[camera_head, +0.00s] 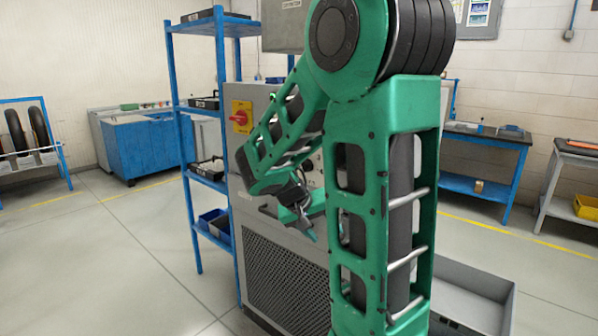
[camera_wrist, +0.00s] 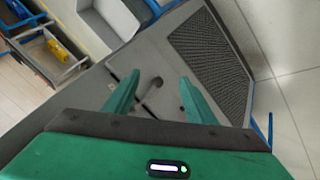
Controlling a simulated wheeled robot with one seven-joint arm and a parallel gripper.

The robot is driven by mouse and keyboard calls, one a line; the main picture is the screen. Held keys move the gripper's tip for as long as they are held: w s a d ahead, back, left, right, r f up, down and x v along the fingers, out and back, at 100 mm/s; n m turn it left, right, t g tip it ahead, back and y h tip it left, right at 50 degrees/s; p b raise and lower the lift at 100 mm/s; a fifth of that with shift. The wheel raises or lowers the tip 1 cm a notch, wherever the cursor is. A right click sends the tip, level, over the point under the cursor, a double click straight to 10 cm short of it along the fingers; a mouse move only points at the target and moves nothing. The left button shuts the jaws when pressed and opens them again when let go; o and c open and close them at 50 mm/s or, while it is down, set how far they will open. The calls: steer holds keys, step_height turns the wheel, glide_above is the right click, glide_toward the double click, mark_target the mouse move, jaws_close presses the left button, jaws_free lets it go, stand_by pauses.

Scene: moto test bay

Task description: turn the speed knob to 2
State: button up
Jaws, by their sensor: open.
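The speed knob cannot be made out in either view. A grey machine cabinet (camera_head: 285,265) with a dark mesh front stands behind my arm, which hides much of its upper front. A red rotary switch (camera_head: 241,117) on a yellow plate is on the cabinet's upper left. My gripper (camera_head: 313,217) is in front of the cabinet, below the switch and to its right. In the wrist view my gripper (camera_wrist: 160,76) is open and empty, its two green fingers apart over a grey surface with a dark round recess and slot (camera_wrist: 152,88).
A blue shelf rack (camera_head: 222,130) stands close left of the cabinet. A grey open bin (camera_head: 475,290) is at the lower right. The floor at the left front is clear.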

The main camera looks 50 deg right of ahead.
steer(key=w+d+r+h, duration=0.4)
steer(key=w+h, duration=0.1)
steer(key=w, duration=0.4)
steer(key=n+t+h, duration=0.3)
steer(key=t+h, duration=0.1)
steer(key=h, duration=0.1)
glide_toward(302, 168)
steer(key=x, duration=0.9)
steer(key=shift+c, duration=0.4)
